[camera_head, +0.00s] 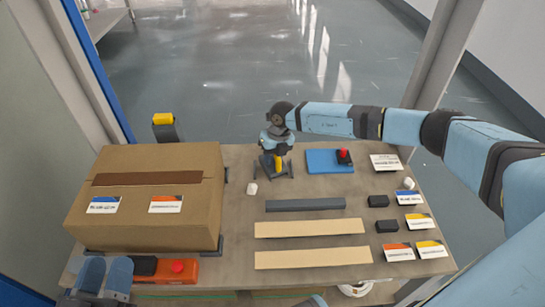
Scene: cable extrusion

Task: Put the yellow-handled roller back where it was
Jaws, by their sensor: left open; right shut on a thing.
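The yellow-handled roller (278,163) is upright near the far edge of the table, left of the blue mat. Only part of its yellow handle and dark lower part show under my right gripper (277,152). My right gripper points down from above and is shut on the roller. I cannot tell whether the roller touches the table. My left gripper (104,278) is low at the left, in front of the cardboard box, open and empty.
A large cardboard box (150,222) fills the table's left. A blue mat (322,162) holds a red-topped item (344,155). A grey strip (306,204) and two tan strips (310,228) lie mid-table. Cards and black blocks line the right. An orange item (183,271) lies front left.

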